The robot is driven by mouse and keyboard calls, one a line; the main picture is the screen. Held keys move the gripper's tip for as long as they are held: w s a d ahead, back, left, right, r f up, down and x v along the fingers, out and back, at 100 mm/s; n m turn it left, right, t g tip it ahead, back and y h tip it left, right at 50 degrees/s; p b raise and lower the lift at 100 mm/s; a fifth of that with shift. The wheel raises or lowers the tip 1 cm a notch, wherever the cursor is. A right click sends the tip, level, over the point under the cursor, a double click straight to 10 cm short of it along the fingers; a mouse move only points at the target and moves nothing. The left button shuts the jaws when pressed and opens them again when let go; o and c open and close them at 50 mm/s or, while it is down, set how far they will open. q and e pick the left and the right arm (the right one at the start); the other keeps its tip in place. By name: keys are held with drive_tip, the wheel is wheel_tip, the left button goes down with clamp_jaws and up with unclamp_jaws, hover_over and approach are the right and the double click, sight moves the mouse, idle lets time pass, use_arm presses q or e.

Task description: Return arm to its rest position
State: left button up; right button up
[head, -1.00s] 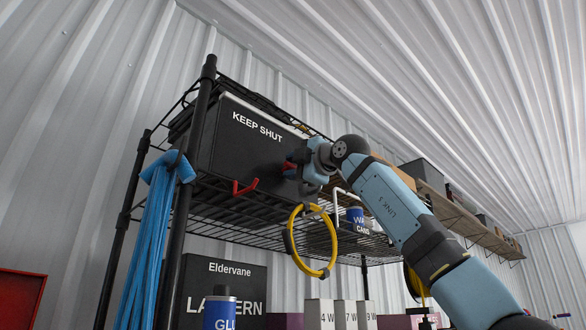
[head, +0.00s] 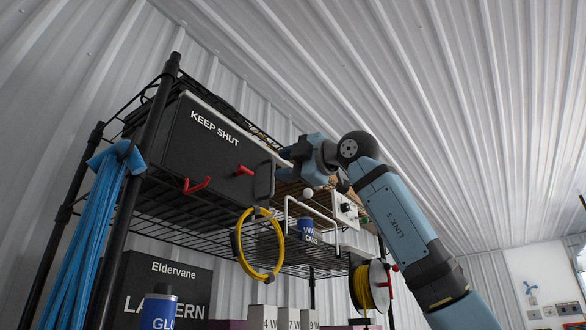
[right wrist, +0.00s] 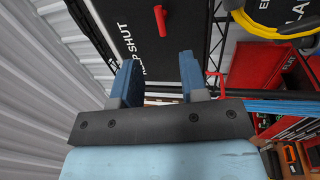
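My right arm (head: 395,215) is raised from the lower right in the head view. Its gripper (head: 287,152) is beside the right end of the black box marked KEEP SHUT (head: 205,150). The box sits on the wire shelf, with a red handle (head: 243,170) on its front, clear of the gripper. In the right wrist view, the gripper (right wrist: 158,82) shows two blue fingers spread apart with nothing held between them. The box (right wrist: 125,30) and its red handle (right wrist: 160,20) are beyond the fingertips. My left gripper is not in view.
The wire rack (head: 150,120) has a dark post with blue strands (head: 95,220) at left. A yellow ring (head: 241,262) hangs from the shelf front. A blue can (head: 306,232) and a yellow cord reel (head: 370,287) are under the arm. Free air lies at right.

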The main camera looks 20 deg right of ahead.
drive_tip(key=shift+v, duration=0.85)
